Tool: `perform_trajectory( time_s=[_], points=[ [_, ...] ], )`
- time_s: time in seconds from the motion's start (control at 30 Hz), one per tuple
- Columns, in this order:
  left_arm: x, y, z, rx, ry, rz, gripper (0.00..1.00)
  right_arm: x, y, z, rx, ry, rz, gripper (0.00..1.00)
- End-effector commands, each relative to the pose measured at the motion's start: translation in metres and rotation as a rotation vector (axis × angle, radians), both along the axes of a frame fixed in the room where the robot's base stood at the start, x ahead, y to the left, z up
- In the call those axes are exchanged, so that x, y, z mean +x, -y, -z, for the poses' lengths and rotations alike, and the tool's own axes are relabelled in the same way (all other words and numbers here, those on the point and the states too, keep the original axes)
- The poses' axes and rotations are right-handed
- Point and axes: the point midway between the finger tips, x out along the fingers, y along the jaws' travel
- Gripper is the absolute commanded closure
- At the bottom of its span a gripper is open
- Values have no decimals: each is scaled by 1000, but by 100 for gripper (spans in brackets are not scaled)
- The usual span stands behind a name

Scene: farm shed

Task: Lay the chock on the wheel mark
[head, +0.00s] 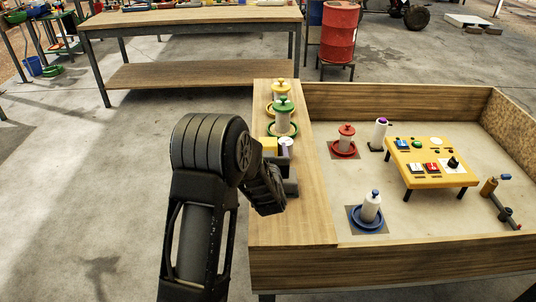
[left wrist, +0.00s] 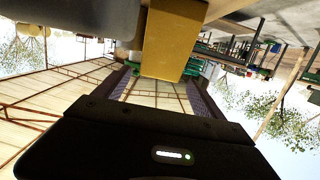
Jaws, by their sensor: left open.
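My left gripper (head: 282,160) is over the wooden ledge at the left of the tray-like table, largely hidden by my own dark arm. In the left wrist view its two fingers stand apart with nothing between them (left wrist: 160,92). A yellow block (head: 269,146) is close beside the gripper; a yellow block also shows large in the left wrist view (left wrist: 176,40), beyond the fingertips. I cannot tell whether this block is the chock. I cannot make out a clear wheel mark. My right gripper is not in view.
Yellow-lidded (head: 281,92) and green-lidded jars (head: 284,114) stand behind on the ledge. Red (head: 346,138) and blue jars (head: 371,203) stand on saucers in the tray. A low yellow table (head: 432,178) with small items stands to their right. The ledge's front (head: 290,232) is clear.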

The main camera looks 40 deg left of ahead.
Motion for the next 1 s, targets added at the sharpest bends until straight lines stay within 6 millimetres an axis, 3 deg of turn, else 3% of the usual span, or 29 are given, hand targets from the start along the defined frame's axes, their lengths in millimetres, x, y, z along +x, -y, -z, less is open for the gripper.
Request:
perform_trajectory(
  time_s=[0.23, 0.6, 1.0],
  points=[
    [6, -4, 0, 2, -1, 0, 20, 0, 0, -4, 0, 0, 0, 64],
    [41, -29, 7, 0, -1, 0, 20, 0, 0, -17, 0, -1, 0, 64],
    [42, -30, 8, 0, 0, 0, 20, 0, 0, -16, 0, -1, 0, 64]
  ],
)
